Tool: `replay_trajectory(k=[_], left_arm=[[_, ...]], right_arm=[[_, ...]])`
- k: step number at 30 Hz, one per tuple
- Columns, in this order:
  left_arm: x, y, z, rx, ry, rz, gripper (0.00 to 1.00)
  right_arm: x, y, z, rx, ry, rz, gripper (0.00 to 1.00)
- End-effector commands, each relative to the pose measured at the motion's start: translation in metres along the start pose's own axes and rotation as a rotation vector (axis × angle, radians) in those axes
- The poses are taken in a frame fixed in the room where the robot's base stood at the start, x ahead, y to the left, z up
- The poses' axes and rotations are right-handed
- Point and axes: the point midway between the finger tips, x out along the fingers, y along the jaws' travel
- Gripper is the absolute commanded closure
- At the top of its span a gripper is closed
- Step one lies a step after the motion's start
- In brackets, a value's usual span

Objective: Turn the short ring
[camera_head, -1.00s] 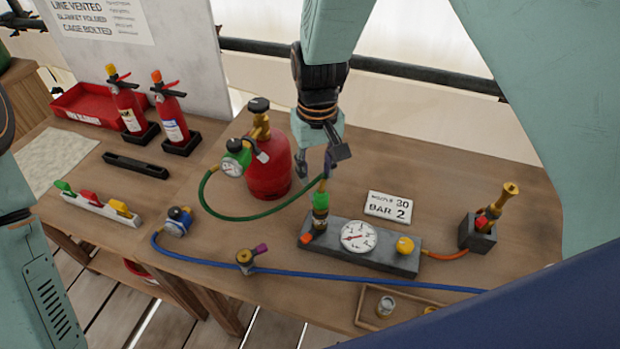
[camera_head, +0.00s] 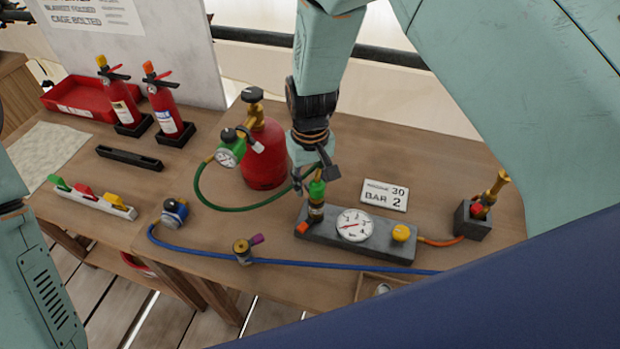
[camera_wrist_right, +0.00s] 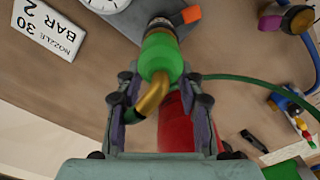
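A green ring-like fitting (camera_head: 317,189) stands upright on the left end of the grey gauge block (camera_head: 378,245). In the right wrist view the green fitting (camera_wrist_right: 162,52) has a bent brass pipe (camera_wrist_right: 152,97) at its near end. My right gripper (camera_head: 314,178) is over it from above. In the wrist view its two fingers (camera_wrist_right: 160,86) stand open on either side of the fitting and pipe, with gaps showing. No label marks which ring is the short one. My left arm shows at the left edge, its gripper out of view.
A red cylinder (camera_head: 264,160) with a green hose (camera_head: 235,208) stands just left of my right gripper. A white gauge (camera_head: 354,225) and yellow knob (camera_head: 401,232) sit on the block. A blue hose (camera_head: 320,265) crosses in front. A sign (camera_head: 385,195) lies behind.

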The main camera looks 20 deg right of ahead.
Motion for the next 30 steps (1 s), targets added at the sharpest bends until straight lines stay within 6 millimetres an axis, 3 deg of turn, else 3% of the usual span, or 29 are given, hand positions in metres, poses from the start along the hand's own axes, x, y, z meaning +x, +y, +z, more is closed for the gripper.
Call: replay_trajectory(k=[5,18,30], left_arm=[[-0.0001,0.0,0.0,0.0,0.0,0.0,0.6],[-0.0001,0.0,-0.0002,0.0,0.0,0.0,0.6],[-0.0007,0.0,-0.0001,0.0,0.0,0.0,0.6]], right_arm=[[0.0,0.0003,-0.0015,0.001,0.0,0.0,0.64],[-0.0002,0.0003,-0.0012,0.0,-0.001,0.0,1.0],[-0.0005,0.001,-0.0006,0.016,-0.003,0.0,1.0]])
